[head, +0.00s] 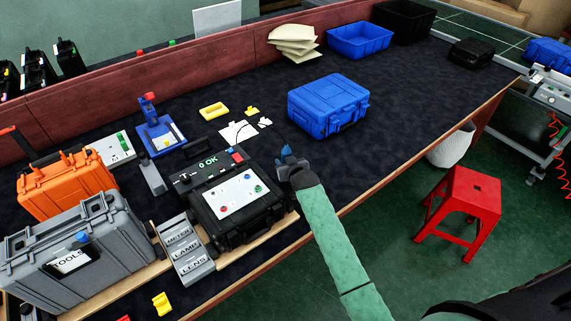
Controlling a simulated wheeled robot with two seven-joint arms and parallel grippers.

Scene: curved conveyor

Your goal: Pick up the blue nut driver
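My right gripper (290,163), at the end of a green-sleeved arm, is at the right edge of the black tester case (262,226) marked "0 OK". It is small and seen from behind, so I cannot tell if its fingers are open or shut. A small blue piece (285,151) shows at its tip; this may be the blue nut driver, but I cannot tell whether it is held. No other clear nut driver shows. My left gripper is not in view.
A blue case (328,105) stands beyond the gripper. A grey toolbox (110,262), an orange case (65,183), labelled bins (181,247) and a blue fixture (160,136) crowd the left. A red stool (460,205) stands on the floor.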

